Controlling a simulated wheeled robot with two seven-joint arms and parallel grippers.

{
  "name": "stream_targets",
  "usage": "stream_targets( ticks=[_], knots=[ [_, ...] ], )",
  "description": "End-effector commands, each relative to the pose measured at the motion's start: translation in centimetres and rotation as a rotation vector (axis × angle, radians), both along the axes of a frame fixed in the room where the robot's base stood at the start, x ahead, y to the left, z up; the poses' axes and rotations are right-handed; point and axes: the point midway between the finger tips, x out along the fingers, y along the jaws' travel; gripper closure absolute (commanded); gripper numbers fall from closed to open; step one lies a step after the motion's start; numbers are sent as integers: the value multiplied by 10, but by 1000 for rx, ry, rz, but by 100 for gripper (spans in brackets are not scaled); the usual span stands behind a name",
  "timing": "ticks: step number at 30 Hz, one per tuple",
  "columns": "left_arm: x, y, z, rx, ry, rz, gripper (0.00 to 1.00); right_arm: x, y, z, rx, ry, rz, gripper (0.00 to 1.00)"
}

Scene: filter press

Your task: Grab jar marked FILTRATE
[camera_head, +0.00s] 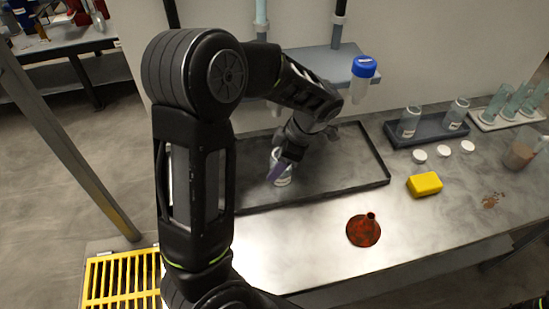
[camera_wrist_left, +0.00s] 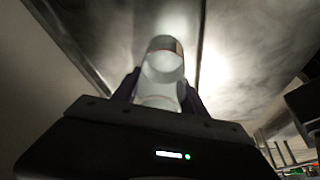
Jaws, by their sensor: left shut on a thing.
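A small clear jar (camera_head: 281,178) with a pale label is in the dark shallow tray (camera_head: 345,195); I cannot read the label. My left gripper (camera_head: 280,168) is shut on this jar, its purple fingertips against the jar's sides. In the left wrist view the jar (camera_wrist_left: 163,62) stands between the two dark fingers (camera_wrist_left: 160,90), with a whitish rim and a clear body. I cannot tell whether the jar touches the tray floor. My right gripper is not in view.
A blue-capped bottle (camera_head: 361,78) is beside the shelf above the tray. Racked jars (camera_head: 409,122) and a brown-filled beaker (camera_head: 522,152) stand at right. The bench front is mostly clear.

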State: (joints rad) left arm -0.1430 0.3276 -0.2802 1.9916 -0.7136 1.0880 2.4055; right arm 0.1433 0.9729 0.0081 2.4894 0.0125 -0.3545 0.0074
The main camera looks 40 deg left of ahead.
Motion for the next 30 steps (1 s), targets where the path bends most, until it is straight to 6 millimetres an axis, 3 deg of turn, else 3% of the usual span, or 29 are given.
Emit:
stream_targets(
  ticks=[15,30],
  knots=[
    [-36,-46,31,-1,-1,-2,100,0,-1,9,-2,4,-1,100],
    [-55,-69,46,0,-1,0,100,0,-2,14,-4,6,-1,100]
  ],
)
